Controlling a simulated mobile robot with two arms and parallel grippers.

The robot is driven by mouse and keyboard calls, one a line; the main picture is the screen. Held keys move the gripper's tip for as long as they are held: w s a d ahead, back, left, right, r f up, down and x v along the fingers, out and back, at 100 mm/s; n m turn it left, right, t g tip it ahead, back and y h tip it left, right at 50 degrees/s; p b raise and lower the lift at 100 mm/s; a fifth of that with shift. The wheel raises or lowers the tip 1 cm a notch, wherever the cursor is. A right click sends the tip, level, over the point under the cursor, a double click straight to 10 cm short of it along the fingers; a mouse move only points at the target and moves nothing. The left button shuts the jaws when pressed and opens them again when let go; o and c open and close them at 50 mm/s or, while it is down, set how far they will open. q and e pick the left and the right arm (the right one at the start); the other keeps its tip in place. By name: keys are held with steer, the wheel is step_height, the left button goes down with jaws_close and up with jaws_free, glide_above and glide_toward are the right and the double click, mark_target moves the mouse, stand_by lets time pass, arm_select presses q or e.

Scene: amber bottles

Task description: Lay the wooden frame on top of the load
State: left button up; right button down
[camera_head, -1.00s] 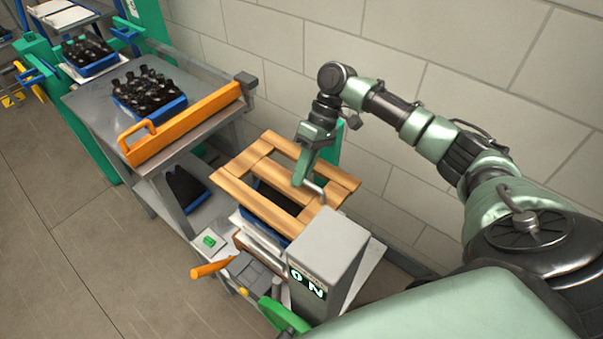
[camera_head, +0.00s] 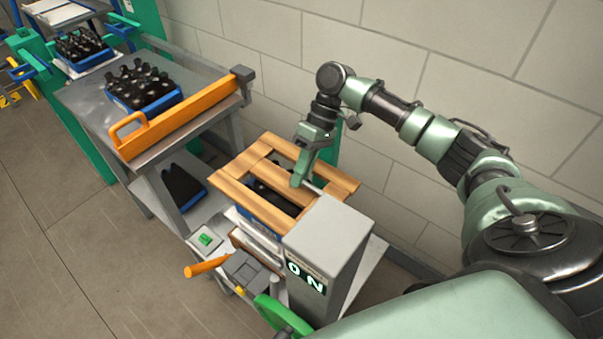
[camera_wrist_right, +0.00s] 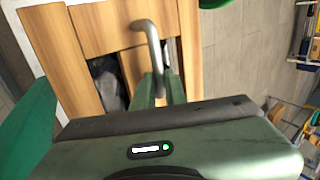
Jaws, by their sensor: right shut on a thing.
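The wooden frame (camera_head: 235,193), made of light slats with openings between them, lies about level over the load, a blue crate (camera_head: 262,228) of dark bottles (camera_head: 268,190). Bottles show through the openings; the slats hide most of the crate. I cannot tell whether frame and crate touch. My right gripper (camera_head: 299,181) reaches down from above and is shut on the frame near its right part. In the right wrist view the frame (camera_wrist_right: 60,50) fills the upper left, with the gripper's fingers (camera_wrist_right: 160,92) at its slats. My left gripper is out of view.
A grey box (camera_head: 325,240) with a lit display stands close in front of the frame. A grey bench (camera_head: 85,95) at left carries another blue crate (camera_head: 150,108) of bottles and an orange guard (camera_head: 185,115). The wall is behind. A bent grey rod (camera_wrist_right: 155,45) is beside the fingers.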

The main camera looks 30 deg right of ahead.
steer(key=shift+f, duration=0.8)
steer(key=c, duration=1.4)
jaws_free()
steer(key=shift+o, duration=0.2)
steer(key=shift+f, duration=0.1)
steer(key=shift+b, duration=0.3)
steer(key=b+v, duration=0.1)
steer(key=v, duration=0.7)
steer(key=shift+b, duration=0.3)
